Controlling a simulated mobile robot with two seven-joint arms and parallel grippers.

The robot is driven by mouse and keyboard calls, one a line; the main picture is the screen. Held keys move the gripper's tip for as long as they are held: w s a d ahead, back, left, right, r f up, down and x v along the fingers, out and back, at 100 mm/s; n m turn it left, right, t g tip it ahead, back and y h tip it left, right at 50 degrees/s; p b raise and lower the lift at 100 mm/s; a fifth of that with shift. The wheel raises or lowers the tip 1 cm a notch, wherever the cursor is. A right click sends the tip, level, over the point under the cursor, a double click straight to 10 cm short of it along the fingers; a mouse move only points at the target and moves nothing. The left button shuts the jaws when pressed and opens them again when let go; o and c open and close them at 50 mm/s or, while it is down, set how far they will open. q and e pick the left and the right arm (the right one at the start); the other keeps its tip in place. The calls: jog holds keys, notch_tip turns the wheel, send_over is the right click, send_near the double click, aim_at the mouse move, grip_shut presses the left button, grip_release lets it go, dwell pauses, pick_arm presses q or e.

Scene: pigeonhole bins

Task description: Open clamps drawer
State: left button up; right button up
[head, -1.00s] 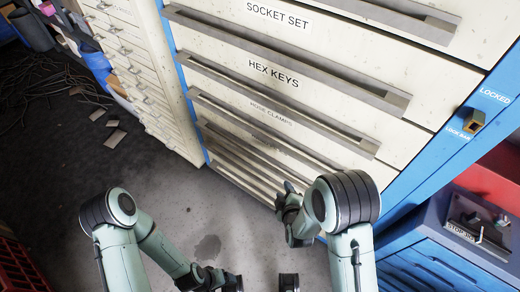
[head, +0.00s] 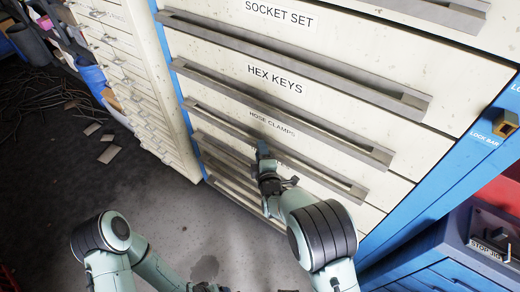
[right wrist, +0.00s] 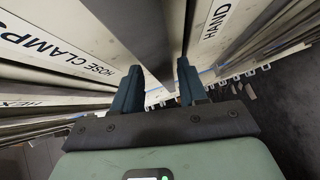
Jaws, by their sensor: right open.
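The hose clamps drawer (head: 225,113) is a cream front in a blue cabinet, labelled "HOSE CLAMPS", with a long grey bar handle (head: 325,180) below the label. It looks shut. My right gripper (head: 263,150) is at the middle of this handle, hiding part of it. In the right wrist view my right gripper (right wrist: 158,85) is open, with the grey handle (right wrist: 148,40) running between its two dark fingers. Whether they touch it I cannot tell. My left gripper (head: 205,287) is only partly visible at the bottom edge.
Drawers labelled "SOCKET SET" and "HEX KEYS" (head: 220,80) lie above, and more drawers below. A lock bar (head: 492,130) runs along the right side. A blue toolbox (head: 430,262) stands at the lower right.

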pick_arm(q)
jog(key=shift+w+a+f, duration=0.2)
jog(key=shift+w+f, duration=0.05)
jog(key=shift+w, duration=0.1)
pick_arm(e)
jog(key=shift+x, duration=1.1)
grip_shut()
